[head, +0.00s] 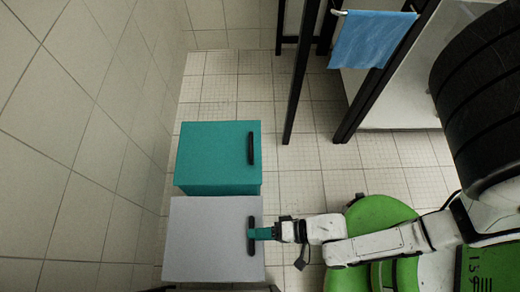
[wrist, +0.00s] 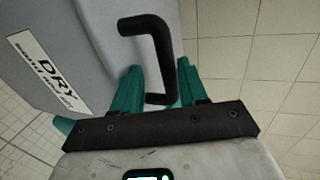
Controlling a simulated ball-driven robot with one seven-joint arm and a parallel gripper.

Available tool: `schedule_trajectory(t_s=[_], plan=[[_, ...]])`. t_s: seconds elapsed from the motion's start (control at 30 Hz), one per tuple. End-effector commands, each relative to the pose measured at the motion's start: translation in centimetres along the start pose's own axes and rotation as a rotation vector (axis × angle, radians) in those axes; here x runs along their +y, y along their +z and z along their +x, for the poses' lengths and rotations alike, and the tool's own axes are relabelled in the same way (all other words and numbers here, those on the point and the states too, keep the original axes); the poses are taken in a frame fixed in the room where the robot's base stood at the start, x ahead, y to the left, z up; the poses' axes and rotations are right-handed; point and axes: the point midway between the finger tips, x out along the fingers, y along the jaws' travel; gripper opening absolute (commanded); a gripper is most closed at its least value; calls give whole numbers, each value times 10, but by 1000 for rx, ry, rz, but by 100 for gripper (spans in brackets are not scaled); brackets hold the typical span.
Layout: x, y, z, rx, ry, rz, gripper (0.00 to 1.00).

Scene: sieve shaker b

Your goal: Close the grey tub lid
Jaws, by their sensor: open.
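The grey tub (head: 205,238) stands on the floor at the lower left of the head view, its flat grey top seen from above. Its black handle (head: 251,236) runs along the right edge. In the wrist view the grey tub (wrist: 95,25) bears a "DRY" label (wrist: 50,73), and the black handle (wrist: 158,42) stands out from it. My gripper (head: 262,233) reaches in from the right at the handle. Its teal fingers (wrist: 160,85) are open, one on each side of the handle's near end. Whether either finger touches it I cannot tell.
A teal tub (head: 215,157) with a black handle stands directly behind the grey one. A tiled wall (head: 80,130) is close on the left. A dark frame with a blue cloth (head: 370,40) stands at the back right. Tiled floor (head: 310,185) between is clear.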

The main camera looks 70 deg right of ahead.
Motion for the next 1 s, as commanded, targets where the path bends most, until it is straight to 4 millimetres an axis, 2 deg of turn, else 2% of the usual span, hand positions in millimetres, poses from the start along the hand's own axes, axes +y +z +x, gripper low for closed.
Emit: schedule_trajectory(t_s=[0.17,0.27,0.5,0.7,1.0], plan=[[1,1,-6,-1,4,0,44],[0,1,-18,-2,4,0,44],[0,0,-64,-1,5,-1,44],[0,0,-94,-1,3,0,44],[0,0,-108,0,0,0,44]])
